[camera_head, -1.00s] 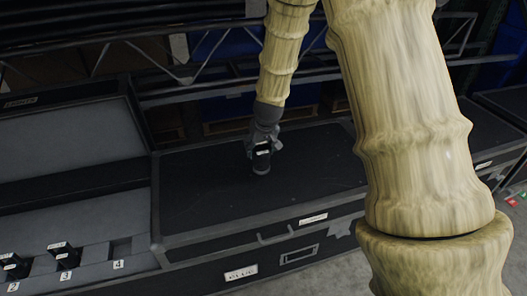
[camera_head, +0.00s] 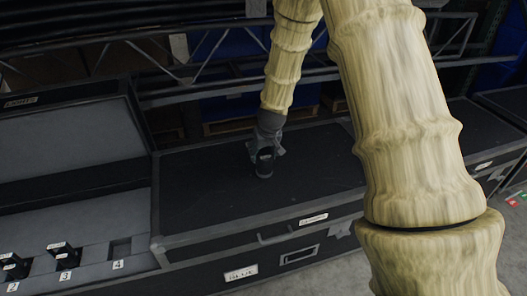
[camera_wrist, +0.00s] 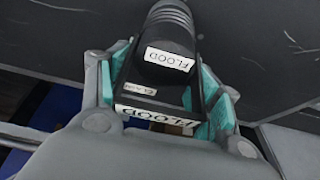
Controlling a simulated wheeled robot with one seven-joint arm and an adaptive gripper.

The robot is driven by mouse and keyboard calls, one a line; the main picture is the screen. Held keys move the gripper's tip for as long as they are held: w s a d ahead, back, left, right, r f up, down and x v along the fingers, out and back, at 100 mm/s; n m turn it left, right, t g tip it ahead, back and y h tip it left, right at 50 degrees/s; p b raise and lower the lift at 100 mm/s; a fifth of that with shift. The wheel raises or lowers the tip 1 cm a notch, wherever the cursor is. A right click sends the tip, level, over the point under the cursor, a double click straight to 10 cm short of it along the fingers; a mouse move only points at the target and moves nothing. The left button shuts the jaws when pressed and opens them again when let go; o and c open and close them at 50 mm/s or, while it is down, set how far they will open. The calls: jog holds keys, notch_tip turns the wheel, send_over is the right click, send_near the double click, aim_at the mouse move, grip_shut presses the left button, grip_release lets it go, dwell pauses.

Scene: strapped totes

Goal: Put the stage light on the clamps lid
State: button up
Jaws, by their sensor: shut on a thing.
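The stage light (camera_head: 264,167) is a small black cylinder-headed lamp. In the wrist view the light (camera_wrist: 172,50) carries white FLOOD labels and sits between teal finger pads. My gripper (camera_head: 267,150) is shut on it, pointing down over the middle of a closed dark case lid (camera_head: 200,200). A small white label on that case's front edge looks like CLAMPS, though it is hard to read. The light's lower end is at or just above the lid; I cannot tell whether it touches. The gripper (camera_wrist: 165,95) hides part of the light.
An open grey-lined case (camera_head: 75,145) at left has numbered slots; black lights (camera_head: 66,257) stand at 2 and 3, and slot 4 (camera_head: 120,247) is empty. A metal truss (camera_head: 190,75) runs behind. The lid around the light is clear.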

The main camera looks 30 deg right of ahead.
jog(key=o, duration=1.9)
jog(key=shift+c, duration=0.2)
jog(key=p+v, duration=0.1)
jog(key=v, duration=1.1)
jog(key=shift+r, duration=0.1)
